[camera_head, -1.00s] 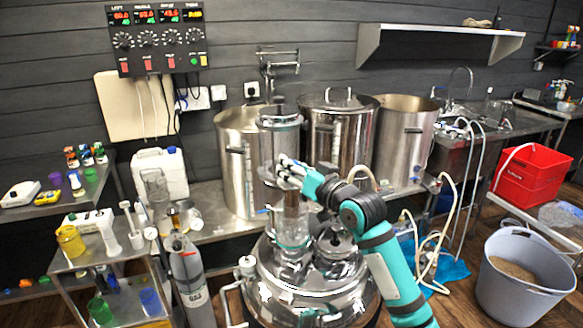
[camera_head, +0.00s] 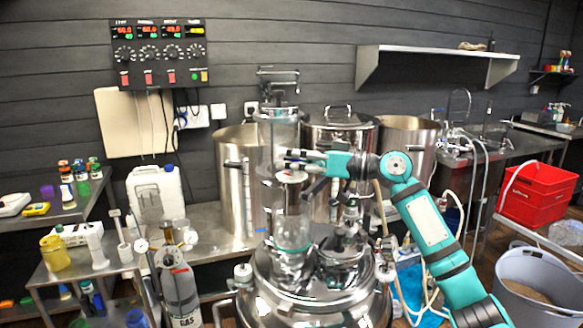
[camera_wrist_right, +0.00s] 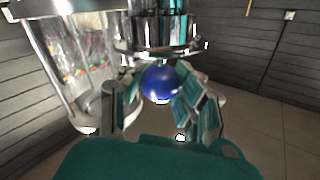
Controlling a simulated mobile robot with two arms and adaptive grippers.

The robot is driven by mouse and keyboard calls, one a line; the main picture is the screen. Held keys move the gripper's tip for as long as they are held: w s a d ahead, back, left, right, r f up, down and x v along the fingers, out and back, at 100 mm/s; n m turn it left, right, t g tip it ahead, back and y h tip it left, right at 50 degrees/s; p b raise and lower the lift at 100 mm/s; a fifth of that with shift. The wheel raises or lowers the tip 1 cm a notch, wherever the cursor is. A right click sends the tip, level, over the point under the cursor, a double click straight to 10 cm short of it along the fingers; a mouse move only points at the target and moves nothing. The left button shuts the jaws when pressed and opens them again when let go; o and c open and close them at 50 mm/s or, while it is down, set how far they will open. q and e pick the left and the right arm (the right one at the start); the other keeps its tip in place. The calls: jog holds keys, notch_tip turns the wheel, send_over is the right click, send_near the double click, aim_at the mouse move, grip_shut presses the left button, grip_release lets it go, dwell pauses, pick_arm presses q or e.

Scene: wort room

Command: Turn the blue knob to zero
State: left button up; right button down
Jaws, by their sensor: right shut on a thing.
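The blue knob (camera_wrist_right: 161,82) is a round, glossy ball under a metal fitting (camera_wrist_right: 155,35) in the right wrist view. My right gripper (camera_wrist_right: 155,100) has a finger on each side of the knob and is shut on it. In the head view the right gripper (camera_head: 287,160) reaches in from the right, beside the tall glass column (camera_head: 279,135) on the steel vessel (camera_head: 310,302). The knob cannot be made out in the head view. No scale or zero mark on it is readable. My left gripper is not in view.
Steel kettles (camera_head: 236,185) stand close behind the right gripper. A grey gas cylinder (camera_head: 181,292) and a side table with small containers are at the left. A control panel (camera_head: 159,53) hangs on the wall. A red crate (camera_head: 535,195) and a grey bucket (camera_head: 540,275) are at the right.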

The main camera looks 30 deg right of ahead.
jog(key=shift+f, duration=0.2)
jog(key=c, duration=1.3)
grip_release()
jog(key=shift+c, duration=0.2)
jog(key=o, duration=0.4)
jog(key=shift+r, duration=0.1)
jog(key=shift+o, duration=0.2)
jog(key=v, duration=1.2)
jog(key=shift+r, duration=0.1)
